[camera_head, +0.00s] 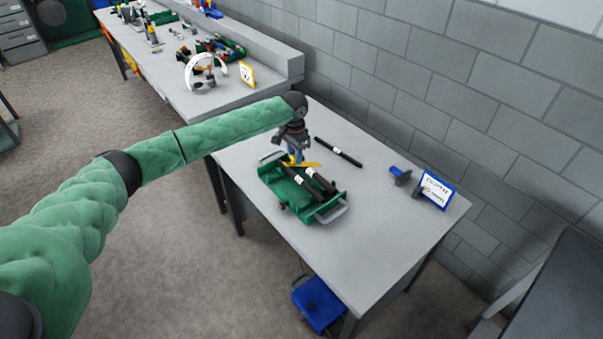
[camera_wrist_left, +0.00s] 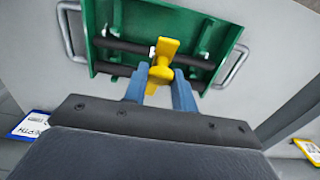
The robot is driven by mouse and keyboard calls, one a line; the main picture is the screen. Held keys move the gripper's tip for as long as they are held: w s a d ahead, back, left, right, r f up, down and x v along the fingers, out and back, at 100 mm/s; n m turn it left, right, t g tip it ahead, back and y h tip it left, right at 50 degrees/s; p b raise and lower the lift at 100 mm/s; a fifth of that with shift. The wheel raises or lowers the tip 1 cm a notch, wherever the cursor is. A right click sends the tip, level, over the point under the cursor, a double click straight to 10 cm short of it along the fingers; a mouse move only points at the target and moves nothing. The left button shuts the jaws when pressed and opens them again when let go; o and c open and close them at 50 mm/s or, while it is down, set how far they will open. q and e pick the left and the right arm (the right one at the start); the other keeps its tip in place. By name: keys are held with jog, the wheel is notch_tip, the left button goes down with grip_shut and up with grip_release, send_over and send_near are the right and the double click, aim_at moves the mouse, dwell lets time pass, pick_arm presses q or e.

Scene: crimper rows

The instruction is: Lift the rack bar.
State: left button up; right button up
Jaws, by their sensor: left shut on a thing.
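My left gripper (camera_head: 292,158) is over the far end of a green tray (camera_head: 270,183) on the grey table. Its blue fingers (camera_wrist_left: 160,92) are shut on a yellow piece (camera_wrist_left: 163,62), which also shows at the fingertips in the head view (camera_head: 309,164). Dark bars with white labels (camera_head: 302,182) lie in the tray. In the left wrist view a dark bar (camera_wrist_left: 197,61) crosses behind the yellow piece; I cannot tell whether the two are joined. Another dark bar (camera_head: 338,152) lies on the table behind the tray. My right gripper is out of view.
The tray has metal handles (camera_head: 332,214) at its ends. A blue-framed sign (camera_head: 436,190) and a small blue and dark item (camera_head: 400,176) stand near the wall. A cluttered bench (camera_head: 222,98) is farther back. A blue bin (camera_head: 318,305) sits below the table's front.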

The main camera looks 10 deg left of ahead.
pick_arm(q)
jog(key=shift+w+d+r+p, duration=0.45)
jog(key=shift+w+d+r, duration=0.1)
jog(key=shift+w+r, duration=0.2)
jog(key=w+d+r+p, duration=0.1)
jog(key=w+d+r, duration=0.2)
jog(key=w, duration=0.2)
jog(key=shift+d+r+p, duration=0.3)
jog(key=shift+d+p, duration=0.1)
dwell(0.4)
jog(key=shift+w+d+f+b, duration=0.1)
jog(key=shift+w+d+b, duration=0.2)
jog(key=shift+w+d, duration=0.55)
jog(key=shift+w+d+f+b, duration=0.1)
jog(key=shift+w+d+b, duration=0.2)
jog(key=shift+w+d, duration=0.5)
jog(key=shift+c, duration=0.2)
jog(key=shift+w+d+r+b, duration=0.1)
jog(key=shift+w+d+b, duration=0.45)
jog(key=shift+w, duration=0.45)
jog(key=shift+w+d+b, duration=0.3)
jog(key=shift+w+d, duration=0.4)
jog(key=shift+w, duration=0.3)
jog(key=shift+c, duration=0.2)
jog(key=shift+w, duration=0.1)
grip_shut()
